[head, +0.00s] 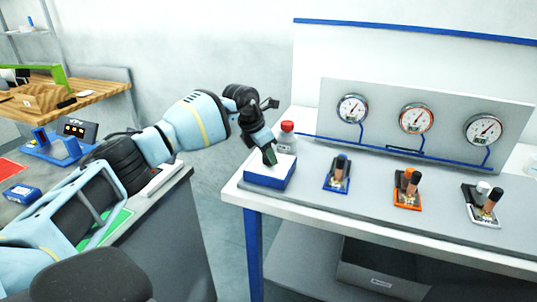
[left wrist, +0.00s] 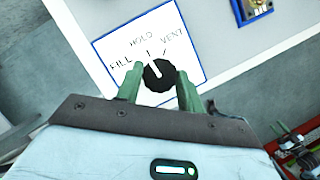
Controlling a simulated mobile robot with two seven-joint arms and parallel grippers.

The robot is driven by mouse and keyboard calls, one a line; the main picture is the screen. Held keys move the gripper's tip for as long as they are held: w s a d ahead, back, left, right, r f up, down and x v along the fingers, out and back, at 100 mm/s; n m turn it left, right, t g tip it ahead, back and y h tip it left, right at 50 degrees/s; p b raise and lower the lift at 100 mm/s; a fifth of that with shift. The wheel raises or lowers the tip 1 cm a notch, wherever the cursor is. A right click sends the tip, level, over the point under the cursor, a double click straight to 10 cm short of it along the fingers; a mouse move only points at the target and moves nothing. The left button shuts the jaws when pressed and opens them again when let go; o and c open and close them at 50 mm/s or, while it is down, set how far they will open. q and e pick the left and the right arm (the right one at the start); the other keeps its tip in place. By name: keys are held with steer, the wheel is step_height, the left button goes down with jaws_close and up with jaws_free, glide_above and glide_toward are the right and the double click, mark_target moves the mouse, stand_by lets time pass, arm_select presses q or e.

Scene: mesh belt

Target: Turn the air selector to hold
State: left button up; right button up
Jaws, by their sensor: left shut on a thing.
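The air selector is a black round knob (left wrist: 158,76) on a white, blue-edged panel (left wrist: 112,48) marked FILL, HOLD and VENT. In the head view this panel is the white-topped blue box (head: 283,180) at the bench's left end. The knob's light pointer mark leans up and left, near the HOLD tick and toward the FILL side; its exact setting is hard to tell. My left gripper (head: 270,158) reaches down over the box. Its green fingers (left wrist: 158,90) are shut on the knob, one at each side. In the head view the gripper hides the knob. My right gripper is not in view.
A white bottle with a red cap (head: 287,135) stands just behind the box. To the right are blue (head: 338,176), orange (head: 407,190) and white-capped (head: 482,205) valve units, below three gauges (head: 417,119) on a grey panel. A grey bin (head: 382,272) sits on the lower shelf.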

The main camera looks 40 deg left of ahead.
arm_select(q)
steer(key=shift+m, duration=0.5)
steer(key=o, duration=1)
steer(key=shift+r, duration=0.1)
steer(key=v, duration=0.7)
steer(key=shift+a+r, duration=0.25)
steer(key=shift+r, duration=0.05)
